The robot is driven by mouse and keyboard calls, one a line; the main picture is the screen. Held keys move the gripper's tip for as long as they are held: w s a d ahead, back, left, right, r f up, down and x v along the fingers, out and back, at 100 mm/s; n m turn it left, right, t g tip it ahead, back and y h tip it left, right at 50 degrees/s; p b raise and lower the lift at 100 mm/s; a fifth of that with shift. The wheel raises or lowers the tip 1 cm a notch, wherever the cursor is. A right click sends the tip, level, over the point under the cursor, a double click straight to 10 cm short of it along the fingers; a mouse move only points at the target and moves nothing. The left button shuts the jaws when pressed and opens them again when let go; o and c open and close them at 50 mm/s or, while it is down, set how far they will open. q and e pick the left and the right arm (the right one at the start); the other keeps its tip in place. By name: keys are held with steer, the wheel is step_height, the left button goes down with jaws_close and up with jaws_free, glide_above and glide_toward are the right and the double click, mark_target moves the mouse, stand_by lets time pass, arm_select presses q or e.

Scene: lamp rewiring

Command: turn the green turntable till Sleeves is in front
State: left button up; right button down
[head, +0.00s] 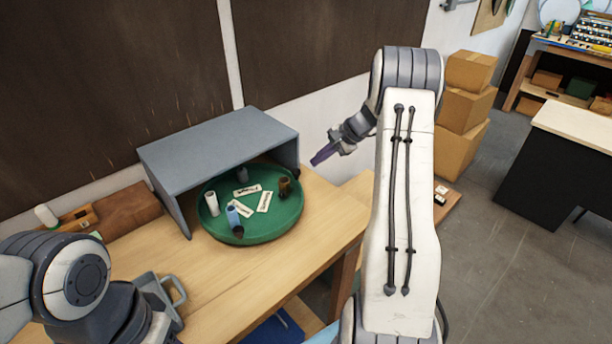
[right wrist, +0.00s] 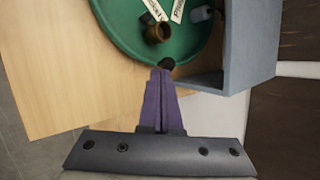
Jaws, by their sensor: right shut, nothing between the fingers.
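The green turntable (head: 252,228) sits on the wooden table, its back part under a grey shelf. It carries white label cards (head: 247,190) and several small items: a white cylinder (head: 212,203), a blue one (head: 234,220) at the front, a brown one (head: 285,188) at the right and a grey one at the back. A dark knob (right wrist: 166,63) shows at the turntable rim in the right wrist view. My right gripper (head: 316,160) is shut and empty, its purple fingers (right wrist: 160,75) close to that knob; touching cannot be told. My left gripper is out of view.
The grey shelf (head: 215,137) covers the turntable's back and its side wall stands beside my right gripper. The table front (head: 225,285) is bare. Cardboard boxes (head: 462,110) stand behind my right arm.

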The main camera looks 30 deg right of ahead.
steer(key=s+d+f+m+t+h, duration=0.25)
steer(key=s+m, duration=0.25)
steer(key=m, duration=1)
steer(key=shift+g+y, duration=0.25)
steer(key=shift+y, duration=0.1)
steer(key=p+x, duration=0.1)
steer(key=x, duration=0.3)
steer(key=p+x, duration=0.1)
steer(key=x, duration=0.3)
steer(key=shift+w+a+p, duration=0.15)
steer(key=shift+w+p, duration=0.15)
steer(key=shift+w, duration=0.1)
steer(key=w+p, duration=0.1)
steer(key=w+a+p, duration=0.1)
steer(key=w, duration=0.1)
steer(key=shift+a+f, duration=0.1)
steer(key=shift+a, duration=0.05)
steer(key=shift+w+a+f, duration=0.15)
steer(key=shift+w, duration=0.25)
